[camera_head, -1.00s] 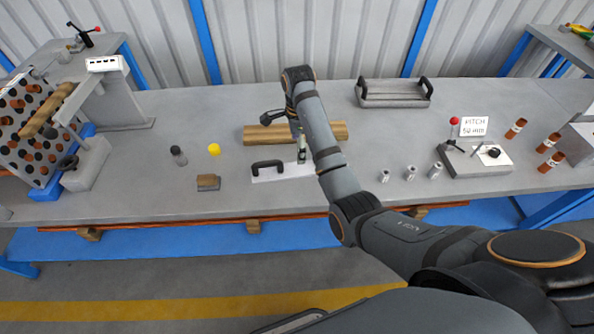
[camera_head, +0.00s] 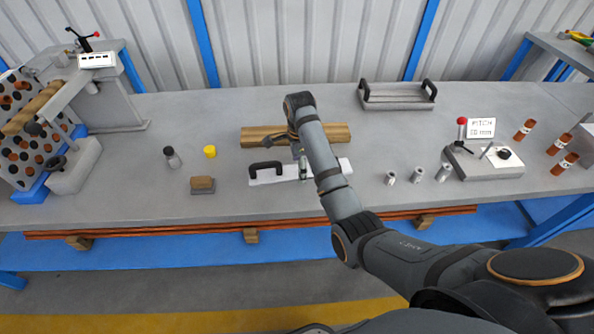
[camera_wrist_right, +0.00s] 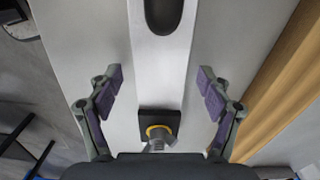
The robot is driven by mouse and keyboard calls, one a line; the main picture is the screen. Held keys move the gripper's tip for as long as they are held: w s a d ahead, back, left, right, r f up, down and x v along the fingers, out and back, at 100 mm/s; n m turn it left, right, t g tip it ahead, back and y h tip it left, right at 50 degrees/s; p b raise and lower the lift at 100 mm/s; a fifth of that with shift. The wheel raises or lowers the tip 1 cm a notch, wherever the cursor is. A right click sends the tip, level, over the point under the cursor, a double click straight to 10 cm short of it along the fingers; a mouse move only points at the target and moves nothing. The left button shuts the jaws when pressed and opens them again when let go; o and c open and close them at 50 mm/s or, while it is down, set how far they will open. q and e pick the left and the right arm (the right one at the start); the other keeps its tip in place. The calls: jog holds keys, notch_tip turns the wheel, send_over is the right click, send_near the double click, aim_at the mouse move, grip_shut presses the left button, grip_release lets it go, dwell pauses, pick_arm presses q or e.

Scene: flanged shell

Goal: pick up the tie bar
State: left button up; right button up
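The likely tie bar, a flat light-grey bar (camera_head: 328,171) with a black handle (camera_head: 266,167), lies on the bench in front of a wooden block. In the right wrist view the bar (camera_wrist_right: 162,75) runs through the middle, with a black square pad and yellow ring (camera_wrist_right: 159,126) on it. My right gripper (camera_wrist_right: 160,75) is open. Its two purple-padded fingers stand one on each side of the bar, with a gap on both sides. In the head view my right arm hides part of the bar and wood. My left gripper is not in view.
The wooden block (camera_head: 262,137) lies close behind the bar. A small brown block (camera_head: 202,185), yellow cap (camera_head: 210,152) and dark-capped cylinder (camera_head: 172,158) stand left. Several metal cylinders (camera_head: 417,175) and a pitch gauge stand (camera_head: 487,162) are right. A grey tray (camera_head: 397,103) is behind.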

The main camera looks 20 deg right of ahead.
jog(key=shift+w, duration=0.1)
grip_shut()
jog(key=shift+r, duration=0.1)
notch_tip(320, 180, up, 4)
jog(key=shift+r+p, duration=0.1)
jog(key=shift+p, duration=1)
jog(key=s+a+r+p, duration=0.2)
jog(key=s+r+p, duration=0.6)
jog(key=s+p, duration=0.6)
jog(key=shift+r+p, duration=0.35)
jog(key=shift+p, duration=0.3)
